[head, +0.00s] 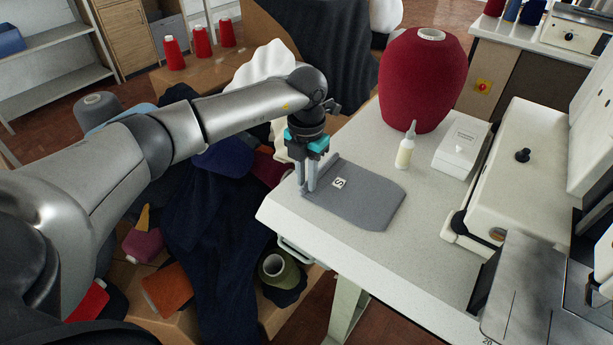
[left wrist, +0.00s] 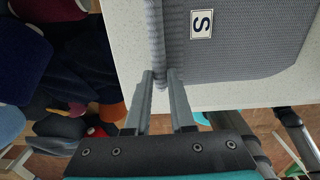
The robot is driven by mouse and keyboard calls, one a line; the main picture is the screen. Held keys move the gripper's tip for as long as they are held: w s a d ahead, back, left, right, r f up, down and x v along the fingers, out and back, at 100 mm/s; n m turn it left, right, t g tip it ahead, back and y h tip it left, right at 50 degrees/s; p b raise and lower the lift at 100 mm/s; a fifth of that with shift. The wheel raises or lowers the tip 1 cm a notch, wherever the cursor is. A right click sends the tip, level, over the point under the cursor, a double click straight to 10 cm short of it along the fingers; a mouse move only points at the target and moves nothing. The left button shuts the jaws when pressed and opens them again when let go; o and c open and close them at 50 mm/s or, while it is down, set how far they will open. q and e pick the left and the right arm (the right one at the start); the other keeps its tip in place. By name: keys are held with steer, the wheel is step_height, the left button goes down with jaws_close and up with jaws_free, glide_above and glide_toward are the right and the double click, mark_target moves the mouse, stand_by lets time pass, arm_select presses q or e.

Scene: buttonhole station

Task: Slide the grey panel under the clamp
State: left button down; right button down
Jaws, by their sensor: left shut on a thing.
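The grey panel (head: 365,202) lies flat on the white table, near its left edge, with a small white "S" label on it. My left gripper (head: 307,188) points down at the panel's left edge and is shut on that edge. In the left wrist view, the two fingers (left wrist: 163,78) meet at the panel's ribbed edge, and the panel (left wrist: 245,45) spreads out beyond them. A pale machine (head: 530,165) stands at the right with a metal plate (head: 515,290) in front of it. I cannot make out the clamp clearly. My right gripper is in neither view.
A glue bottle (head: 405,148), a white box (head: 462,145) and a large red cone of yarn (head: 422,85) stand behind the panel. The white tabletop (head: 425,255) between panel and machine is clear. Dark cloth (head: 225,230) and spools lie left of the table.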

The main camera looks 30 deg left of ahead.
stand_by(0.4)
arm_select(q)
steer(key=shift+r+p, duration=2.15)
steer(key=shift+r, duration=0.4)
